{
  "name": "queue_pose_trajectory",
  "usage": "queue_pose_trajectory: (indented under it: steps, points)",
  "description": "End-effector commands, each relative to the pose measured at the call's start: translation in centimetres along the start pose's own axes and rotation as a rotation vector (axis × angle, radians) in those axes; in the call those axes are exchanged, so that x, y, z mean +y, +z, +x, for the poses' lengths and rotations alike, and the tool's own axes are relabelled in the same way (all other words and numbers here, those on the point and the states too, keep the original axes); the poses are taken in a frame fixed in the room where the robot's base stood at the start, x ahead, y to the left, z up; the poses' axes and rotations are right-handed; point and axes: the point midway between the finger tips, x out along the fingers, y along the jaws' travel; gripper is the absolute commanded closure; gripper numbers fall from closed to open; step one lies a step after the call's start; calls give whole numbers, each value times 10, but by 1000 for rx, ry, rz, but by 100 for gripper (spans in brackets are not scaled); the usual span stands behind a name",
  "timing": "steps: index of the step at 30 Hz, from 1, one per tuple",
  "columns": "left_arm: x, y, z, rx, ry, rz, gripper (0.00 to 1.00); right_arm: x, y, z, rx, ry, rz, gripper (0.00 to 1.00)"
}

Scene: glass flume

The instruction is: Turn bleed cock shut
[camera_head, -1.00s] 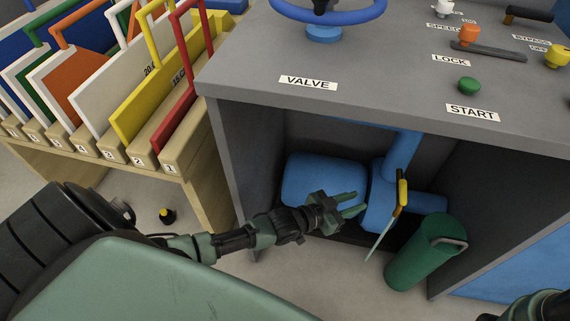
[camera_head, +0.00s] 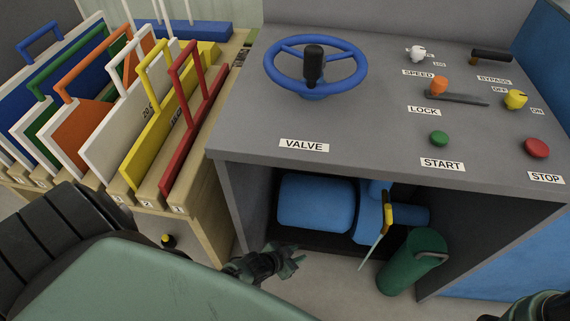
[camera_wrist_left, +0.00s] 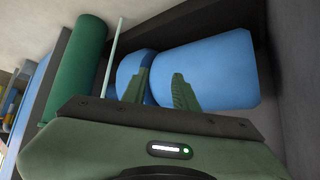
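The bleed cock's yellow lever (camera_head: 388,208) stands close to upright on the blue pump (camera_head: 318,203) under the console. A thin pale tube (camera_head: 371,252) slants down from it. My left gripper (camera_head: 294,260) is low in front of the cabinet opening, left of the cock and apart from it. Its two fingers are spread and empty, as the left wrist view (camera_wrist_left: 160,88) shows. That view also shows the blue pump (camera_wrist_left: 205,70) and the pale tube (camera_wrist_left: 116,55) beyond the fingers; the yellow lever is not visible there. My right gripper's fingers are not shown.
A green cylinder (camera_head: 412,262) with a handle stands right of the tube. The grey console (camera_head: 375,130) overhangs the pump, with a blue handwheel (camera_head: 345,80) and buttons on top. A wooden rack (camera_head: 215,215) of coloured panels stands left.

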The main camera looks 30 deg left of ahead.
Motion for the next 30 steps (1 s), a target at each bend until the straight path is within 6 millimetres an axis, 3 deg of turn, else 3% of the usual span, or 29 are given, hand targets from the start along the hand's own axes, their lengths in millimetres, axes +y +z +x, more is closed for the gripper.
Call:
queue_pose_trajectory:
  steps: [3,9,20,24,30]
  points:
    - [1,18,-12,-52,-9,-7,71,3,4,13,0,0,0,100]
    - [2,38,-21,-103,-18,-13,71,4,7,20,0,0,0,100]
    - [2,45,-22,-115,-20,-13,71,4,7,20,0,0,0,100]
    - [2,44,-22,-115,-20,-13,100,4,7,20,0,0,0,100]
    - [4,44,-19,-109,-17,-6,100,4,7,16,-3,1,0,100]
